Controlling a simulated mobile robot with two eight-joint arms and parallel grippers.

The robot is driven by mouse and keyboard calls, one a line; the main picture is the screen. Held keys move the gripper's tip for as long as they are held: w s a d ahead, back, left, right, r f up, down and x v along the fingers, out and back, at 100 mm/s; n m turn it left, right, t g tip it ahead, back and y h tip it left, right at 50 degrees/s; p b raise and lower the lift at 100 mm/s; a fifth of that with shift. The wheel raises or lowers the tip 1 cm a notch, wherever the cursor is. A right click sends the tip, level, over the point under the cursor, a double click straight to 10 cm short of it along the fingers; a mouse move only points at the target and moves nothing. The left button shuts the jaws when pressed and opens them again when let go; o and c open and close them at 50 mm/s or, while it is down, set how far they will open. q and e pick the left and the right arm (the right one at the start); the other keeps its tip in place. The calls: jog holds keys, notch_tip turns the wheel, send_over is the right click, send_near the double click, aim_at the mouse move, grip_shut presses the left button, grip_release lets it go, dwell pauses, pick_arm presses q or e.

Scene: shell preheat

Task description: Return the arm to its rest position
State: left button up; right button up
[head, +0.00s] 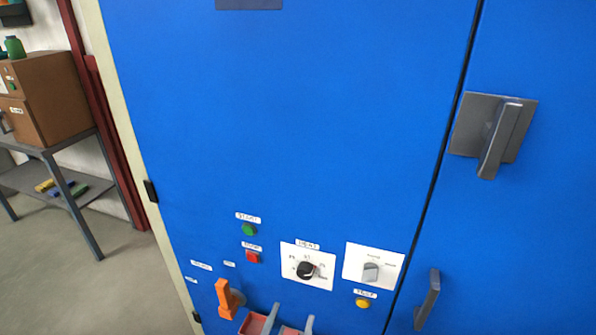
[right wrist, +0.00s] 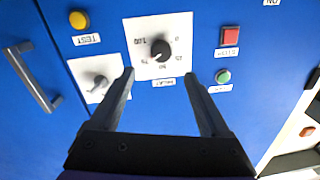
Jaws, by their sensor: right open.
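My right gripper (head: 293,315) shows at the bottom edge of the head view, below the black dial knob (head: 307,269) on its white plate. In the right wrist view my right gripper (right wrist: 159,73) is open, with nothing between its fingers. In that view the black knob (right wrist: 160,50) lies just beyond the fingertips and appears apart from them. The rest of the right arm is out of the head view. My left gripper is in neither view.
The blue cabinet (head: 290,120) fills most of the head view. Its panel has a green button (head: 249,229), a red button (head: 252,257), a grey selector (head: 371,272), a yellow button (head: 362,302) and an orange handle (head: 224,298). Grey door handles (head: 500,138) protrude at right. A table (head: 50,152) stands left.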

jog(key=s+d+f+n+g+h+p, duration=0.2)
jog(key=d+g+p, duration=0.5)
jog(key=d, duration=1.1)
jog(key=s+d+r+n+g+y+p, duration=0.1)
jog(key=s+d+r+n+g+y, duration=0.1)
jog(key=s+g+y, duration=0.3)
jog(key=shift+s+n+y+p, duration=0.35)
jog(key=shift+s+n+y, duration=0.25)
jog(key=shift+s, duration=1.75)
